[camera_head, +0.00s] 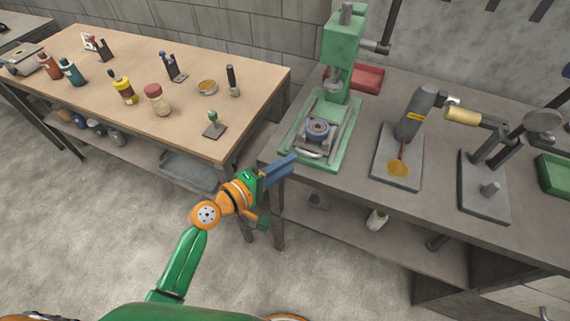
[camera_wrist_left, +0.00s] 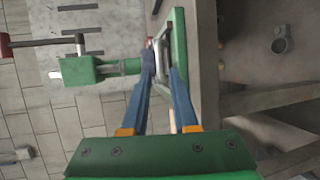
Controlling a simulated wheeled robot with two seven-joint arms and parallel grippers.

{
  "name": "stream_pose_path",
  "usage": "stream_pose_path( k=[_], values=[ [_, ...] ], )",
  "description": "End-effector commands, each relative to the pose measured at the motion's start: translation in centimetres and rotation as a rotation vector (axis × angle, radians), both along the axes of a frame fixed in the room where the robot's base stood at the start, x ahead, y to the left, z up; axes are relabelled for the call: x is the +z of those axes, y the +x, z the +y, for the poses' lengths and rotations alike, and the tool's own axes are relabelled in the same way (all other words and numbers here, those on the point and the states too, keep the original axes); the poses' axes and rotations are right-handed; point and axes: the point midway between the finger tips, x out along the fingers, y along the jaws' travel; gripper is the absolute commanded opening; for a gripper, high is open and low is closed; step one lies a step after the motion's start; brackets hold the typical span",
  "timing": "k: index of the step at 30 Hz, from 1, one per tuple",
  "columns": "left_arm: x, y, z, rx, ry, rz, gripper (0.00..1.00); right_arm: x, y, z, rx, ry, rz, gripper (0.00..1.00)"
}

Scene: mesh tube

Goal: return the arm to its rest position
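My left arm comes up from the bottom of the head view, green and orange. Its gripper (camera_head: 290,165) has blue fingers that point at the front edge of the right-hand workbench, just before the green press (camera_head: 341,52). In the left wrist view the two blue fingers (camera_wrist_left: 161,72) stand apart with nothing held between them. The press base (camera_wrist_left: 180,50) shows beyond their tips, apparently apart from them. My right gripper does not show in either view.
The right-hand grey bench (camera_head: 440,218) carries the press, a grey dial stand (camera_head: 408,120), another metal stand (camera_head: 485,185), a red tray (camera_head: 367,78) and a green tray (camera_head: 555,175). A wooden table (camera_head: 195,125) with bottles and tools stands left. Open floor (camera_head: 100,220) lies at lower left.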

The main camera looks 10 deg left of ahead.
Motion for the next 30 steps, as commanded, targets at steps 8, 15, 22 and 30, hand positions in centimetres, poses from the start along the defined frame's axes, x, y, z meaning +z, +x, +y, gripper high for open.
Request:
stream_pose_path(
  k=[8,15,22,30],
  values=[
    [0.3,-1.2,1.0,-0.001,0.001,-0.001,0.27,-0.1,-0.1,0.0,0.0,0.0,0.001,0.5],
    [0.3,-1.2,1.0,0.0,0.0,0.0,0.27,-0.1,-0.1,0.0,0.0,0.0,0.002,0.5],
    [-10.4,-2.8,4.0,0.049,0.294,0.114,0.27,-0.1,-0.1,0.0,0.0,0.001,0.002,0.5],
    [-31.5,-20.0,11.7,-0.306,1.09,0.335,0.27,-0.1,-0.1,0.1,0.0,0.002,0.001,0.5]
  ],
)
